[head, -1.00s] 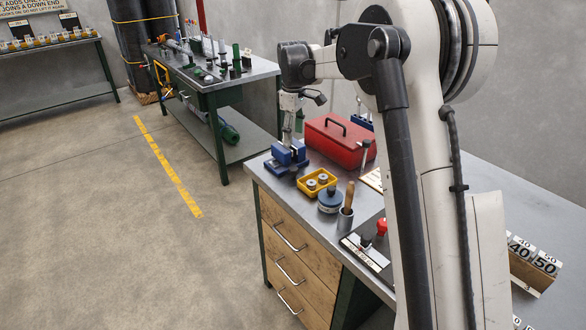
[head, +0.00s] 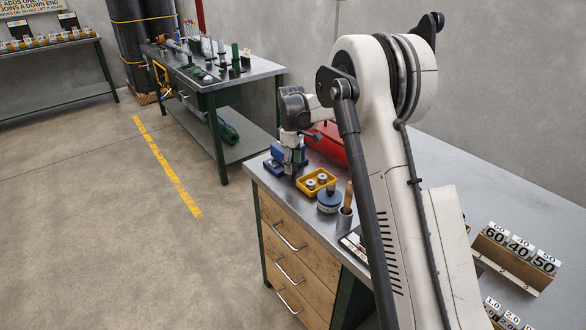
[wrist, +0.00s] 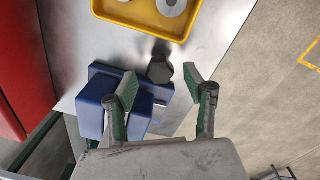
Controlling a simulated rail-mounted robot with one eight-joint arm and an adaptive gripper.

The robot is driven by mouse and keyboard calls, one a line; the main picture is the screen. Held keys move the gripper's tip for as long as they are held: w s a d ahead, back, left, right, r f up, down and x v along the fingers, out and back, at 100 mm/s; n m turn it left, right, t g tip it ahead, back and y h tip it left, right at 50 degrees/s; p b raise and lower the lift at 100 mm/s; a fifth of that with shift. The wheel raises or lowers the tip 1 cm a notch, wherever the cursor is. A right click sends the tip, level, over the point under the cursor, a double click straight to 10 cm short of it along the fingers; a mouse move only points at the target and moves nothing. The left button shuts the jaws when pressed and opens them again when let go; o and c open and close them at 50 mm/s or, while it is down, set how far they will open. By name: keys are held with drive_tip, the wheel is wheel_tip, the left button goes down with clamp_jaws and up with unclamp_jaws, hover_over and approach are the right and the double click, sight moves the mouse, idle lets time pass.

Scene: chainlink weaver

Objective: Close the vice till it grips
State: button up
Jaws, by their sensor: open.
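The blue vice (head: 274,166) stands at the near left corner of the grey workbench, partly covered by my gripper in the head view. In the wrist view the vice (wrist: 91,106) shows as blue blocks at the left, with a dark, knob-like part (wrist: 160,66) beyond its blue edge. My gripper (wrist: 162,84) is open, with its green-padded fingertips apart on either side of the space just short of the dark part. I see nothing held between the fingers. In the head view my gripper (head: 293,162) is low over the vice. Whether it touches the vice is unclear.
A yellow tray (wrist: 142,31) with round metal pieces sits close beside the vice. A red toolbox (head: 326,146) stands behind it. A blue-topped round item (head: 330,197) and a wooden-handled tool (head: 348,196) are to the right. Open floor lies left of the bench.

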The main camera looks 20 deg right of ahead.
drive_tip(key=shift+f, duration=1.15)
drive_tip(key=shift+c, duration=0.5)
drive_tip(key=c, duration=1)
drive_tip(key=shift+m, duration=0.4)
